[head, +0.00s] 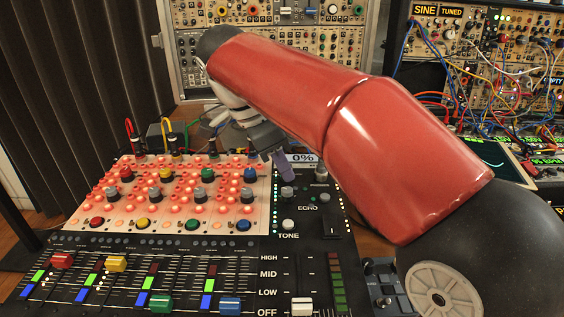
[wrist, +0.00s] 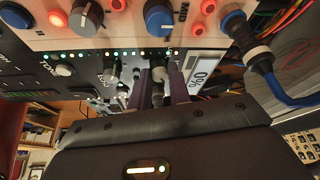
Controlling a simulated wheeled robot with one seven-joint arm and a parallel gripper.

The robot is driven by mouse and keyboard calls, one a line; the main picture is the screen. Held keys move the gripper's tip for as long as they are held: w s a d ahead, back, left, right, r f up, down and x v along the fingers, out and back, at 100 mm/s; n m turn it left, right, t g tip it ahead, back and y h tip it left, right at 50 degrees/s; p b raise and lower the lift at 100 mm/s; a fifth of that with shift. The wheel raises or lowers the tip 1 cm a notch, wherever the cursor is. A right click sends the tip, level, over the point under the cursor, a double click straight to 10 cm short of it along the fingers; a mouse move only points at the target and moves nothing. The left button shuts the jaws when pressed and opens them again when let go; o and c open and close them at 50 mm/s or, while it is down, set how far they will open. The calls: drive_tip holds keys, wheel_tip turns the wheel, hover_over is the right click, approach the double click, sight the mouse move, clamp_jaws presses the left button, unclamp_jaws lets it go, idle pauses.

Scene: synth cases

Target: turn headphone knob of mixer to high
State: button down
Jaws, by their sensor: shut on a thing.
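The mixer (head: 300,245) is a black console with a pale panel of lit red buttons and coloured knobs on its left. My gripper (head: 284,168) reaches down from above to its upper right strip, beside the 0% display (head: 302,158). In the wrist view, the two purple fingers of my gripper (wrist: 160,78) stand on either side of a small grey knob (wrist: 158,73) and are shut on it. The fingers hide this knob in the head view. Its label and pointer cannot be read, so its setting cannot be told.
A dark knob (head: 287,191) and a pale TONE knob (head: 288,223) sit below the gripper. Sliders fill the front. Patch cables stand at the mixer's back edge, and a blue cable plug (wrist: 250,50) is close by. Synth racks (head: 480,60) stand behind and right.

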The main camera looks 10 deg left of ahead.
idle(0.3)
drive_tip(key=c, duration=1.3)
unclamp_jaws()
drive_tip(key=shift+r, duration=0.1)
drive_tip(key=v, duration=0.7)
drive_tip(key=shift+a+r, duration=0.15)
drive_tip(key=shift+r, duration=0.15)
